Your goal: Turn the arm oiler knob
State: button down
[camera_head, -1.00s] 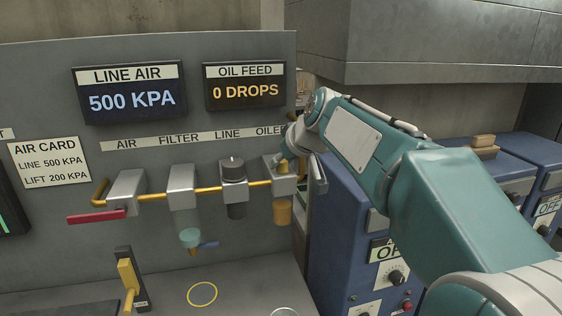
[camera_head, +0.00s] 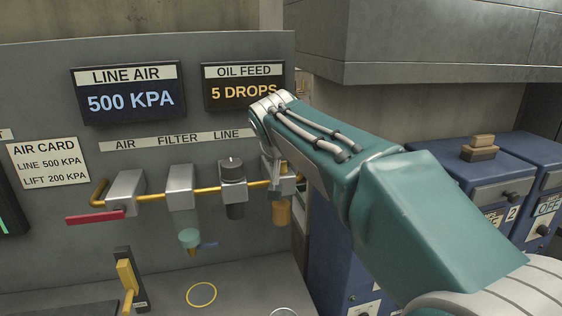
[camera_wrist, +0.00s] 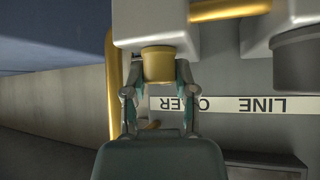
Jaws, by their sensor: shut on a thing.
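The oiler is the rightmost unit on the yellow air pipe, with a grey block (camera_head: 285,186) and an amber bowl (camera_head: 282,212) below it. In the wrist view, which is upside down, its yellow knob (camera_wrist: 158,65) stands on the grey block. My gripper (camera_wrist: 157,74) has one finger on each side of the knob and is shut on it. In the head view my arm hides the knob and most of the gripper. The oil feed display (camera_head: 243,92) reads 5 DROPS, partly covered by my arm.
The line unit (camera_head: 233,180) with its dark top knob stands close left of the oiler. The filter (camera_head: 181,188) and a red-handled air valve (camera_head: 97,216) are further left. The line air display (camera_head: 129,98) reads 500 KPA. Blue cabinets (camera_head: 480,175) stand at right.

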jog(key=shift+s+f+m+h, duration=0.1)
jog(key=shift+f+m+h, duration=0.2)
jog(key=shift+m, duration=0.2)
jog(key=shift+c, duration=2)
grip_release()
jog(key=shift+a, duration=0.1)
jog(key=shift+r, duration=0.1)
jog(key=shift+r, duration=0.1)
jog(key=shift+s+r, duration=0.1)
jog(key=shift+r, duration=0.05)
jog(key=v, duration=1.1)
jog(key=shift+a+r, duration=0.15)
jog(key=shift+a, duration=0.1)
jog(key=shift+s, duration=0.1)
